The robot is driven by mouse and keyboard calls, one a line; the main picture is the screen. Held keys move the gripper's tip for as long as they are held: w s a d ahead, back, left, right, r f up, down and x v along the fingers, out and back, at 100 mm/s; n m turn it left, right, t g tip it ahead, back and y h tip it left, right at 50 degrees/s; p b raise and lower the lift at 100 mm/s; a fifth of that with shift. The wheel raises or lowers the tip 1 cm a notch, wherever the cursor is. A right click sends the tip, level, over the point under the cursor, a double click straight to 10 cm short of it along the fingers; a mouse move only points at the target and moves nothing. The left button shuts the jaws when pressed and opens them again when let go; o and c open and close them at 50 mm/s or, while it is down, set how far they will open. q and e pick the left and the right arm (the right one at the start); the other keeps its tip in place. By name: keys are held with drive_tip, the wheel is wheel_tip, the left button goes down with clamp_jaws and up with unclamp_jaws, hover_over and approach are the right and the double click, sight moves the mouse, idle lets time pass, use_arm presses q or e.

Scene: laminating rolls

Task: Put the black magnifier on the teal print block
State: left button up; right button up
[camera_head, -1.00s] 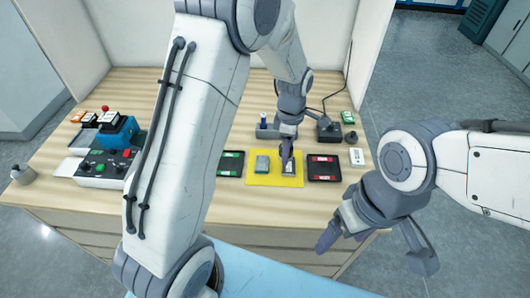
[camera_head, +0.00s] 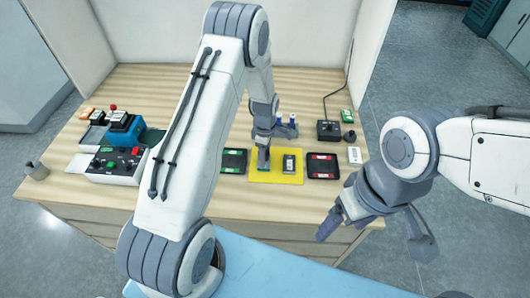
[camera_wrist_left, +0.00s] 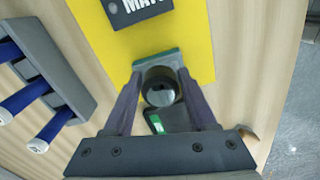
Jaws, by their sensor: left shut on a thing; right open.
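My left gripper (camera_head: 263,158) is over the left part of the yellow mat (camera_head: 292,179). In the left wrist view, my left gripper (camera_wrist_left: 160,82) is shut on the black magnifier (camera_wrist_left: 160,88), a short dark round piece with a lens. The teal print block (camera_wrist_left: 157,60) shows just behind and under the magnifier; whether they touch I cannot tell. In the head view the gripper mostly covers both. A dark block with a white label (camera_head: 289,164) lies on the mat to the right. My right gripper (camera_head: 378,237) is open and empty, off the table's front right.
A green-marked black tray (camera_head: 233,161) is left of the mat, a red-marked one (camera_head: 323,166) right of it. A rack with blue-handled tools (camera_wrist_left: 50,75) stands close to my left gripper. A control box (camera_head: 113,165) is at the left.

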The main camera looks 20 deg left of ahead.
use_arm(q)
drive_tip(key=shift+f, duration=0.2)
drive_tip(key=o, duration=1.4)
drive_tip(key=shift+r, duration=0.1)
